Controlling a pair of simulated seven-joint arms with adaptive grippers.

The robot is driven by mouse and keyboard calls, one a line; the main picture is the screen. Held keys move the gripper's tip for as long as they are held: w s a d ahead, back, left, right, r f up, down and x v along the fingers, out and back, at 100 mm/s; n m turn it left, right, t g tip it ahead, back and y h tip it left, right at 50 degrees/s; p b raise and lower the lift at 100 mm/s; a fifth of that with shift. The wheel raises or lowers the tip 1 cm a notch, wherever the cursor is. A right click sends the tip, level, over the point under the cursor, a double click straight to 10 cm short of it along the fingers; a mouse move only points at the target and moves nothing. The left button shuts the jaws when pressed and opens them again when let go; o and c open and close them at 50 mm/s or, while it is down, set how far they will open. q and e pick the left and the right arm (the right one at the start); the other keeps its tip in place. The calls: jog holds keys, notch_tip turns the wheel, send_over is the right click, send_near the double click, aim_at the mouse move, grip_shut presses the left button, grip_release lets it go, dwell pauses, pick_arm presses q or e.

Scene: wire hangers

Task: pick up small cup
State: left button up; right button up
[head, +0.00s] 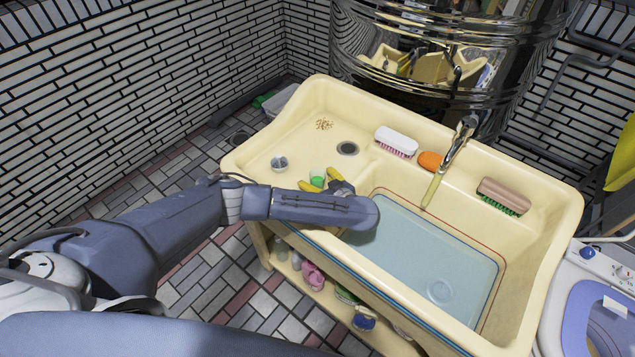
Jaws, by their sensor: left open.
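A small round green thing (317,182), perhaps the small cup, sits on the shallow left part of the cream sink (300,115). My left gripper (319,180) reaches over the sink's front edge from the left. It is open, with its yellow fingertips on either side of the green thing; I cannot tell whether they touch it. A small silvery round cup-like thing (279,162) stands on the same ledge, to the left of the gripper and apart from it. My right gripper is not in view.
The basin (425,255) holds bluish water. A white brush (397,141), an orange sponge (429,161), a faucet (450,160) and a brown brush (503,195) line the back rim. A drain hole (347,148) lies behind the gripper. A washing machine (590,300) stands right.

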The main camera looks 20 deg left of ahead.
pick_arm(q)
jog(key=shift+w+a, duration=0.1)
jog(key=c, duration=1.4)
